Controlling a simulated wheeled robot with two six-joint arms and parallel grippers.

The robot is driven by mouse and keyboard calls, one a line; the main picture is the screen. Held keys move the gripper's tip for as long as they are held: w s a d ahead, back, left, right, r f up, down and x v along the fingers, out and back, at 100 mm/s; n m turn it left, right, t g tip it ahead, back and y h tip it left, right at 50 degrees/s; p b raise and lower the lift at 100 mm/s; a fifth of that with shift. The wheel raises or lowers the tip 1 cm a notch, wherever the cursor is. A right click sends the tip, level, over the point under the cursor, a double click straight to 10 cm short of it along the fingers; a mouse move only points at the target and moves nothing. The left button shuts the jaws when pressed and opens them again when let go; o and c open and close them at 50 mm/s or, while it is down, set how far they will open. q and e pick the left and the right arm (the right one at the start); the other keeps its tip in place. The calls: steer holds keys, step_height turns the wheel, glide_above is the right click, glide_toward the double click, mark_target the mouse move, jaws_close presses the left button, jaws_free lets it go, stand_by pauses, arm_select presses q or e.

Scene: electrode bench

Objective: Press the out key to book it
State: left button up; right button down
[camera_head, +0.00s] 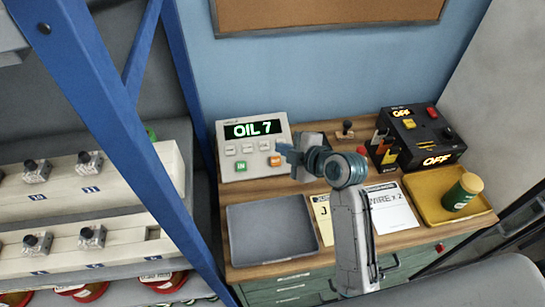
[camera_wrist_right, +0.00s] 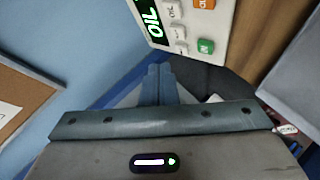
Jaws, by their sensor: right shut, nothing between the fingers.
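The pale keypad box (camera_head: 229,171) stands at the back left of the wooden bench. Its display (camera_head: 253,129) reads "OIL 7" in green. The orange key (camera_head: 275,160) is at its lower right and the green IN key (camera_head: 241,166) at its lower left. My right gripper (camera_head: 283,150) is shut and empty, its tips just beside the orange key. In the right wrist view, my fingers (camera_wrist_right: 160,72) are together, and the orange key (camera_wrist_right: 204,4) and green IN key (camera_wrist_right: 206,46) show at the top. I see no contact with a key. My left gripper is not in view.
A grey tray (camera_head: 272,251) lies in front of the keypad. Paper cards (camera_head: 394,217) lie mid-bench. A black box (camera_head: 421,141) reading OFF and a yellow tray (camera_head: 432,212) with a green jar (camera_head: 461,192) are at right. A blue rack post (camera_head: 110,125) stands at left.

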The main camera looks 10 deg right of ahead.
mark_target(276, 161)
steer(key=w+f+b, duration=0.1)
steer(key=f+b, duration=0.1)
steer(key=w+f+b, duration=0.1)
steer(key=f+b, duration=0.1)
steer(key=f, duration=0.1)
steer(key=w+f+b, duration=0.1)
steer(key=f+b, duration=0.1)
steer(key=b, duration=0.1)
steer(key=shift+f, duration=0.3)
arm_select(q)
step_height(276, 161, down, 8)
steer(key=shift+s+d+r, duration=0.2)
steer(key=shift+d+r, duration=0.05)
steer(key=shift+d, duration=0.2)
arm_select(e)
steer(key=shift+w+f, duration=0.2)
steer(key=shift+f, duration=0.15)
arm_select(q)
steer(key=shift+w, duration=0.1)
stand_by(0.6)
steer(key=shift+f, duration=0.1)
arm_select(e)
steer(key=shift+f, duration=0.15)
arm_select(q)
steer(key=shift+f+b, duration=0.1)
steer(key=shift+b, duration=0.25)
arm_select(e)
steer(key=shift+w+f, duration=0.2)
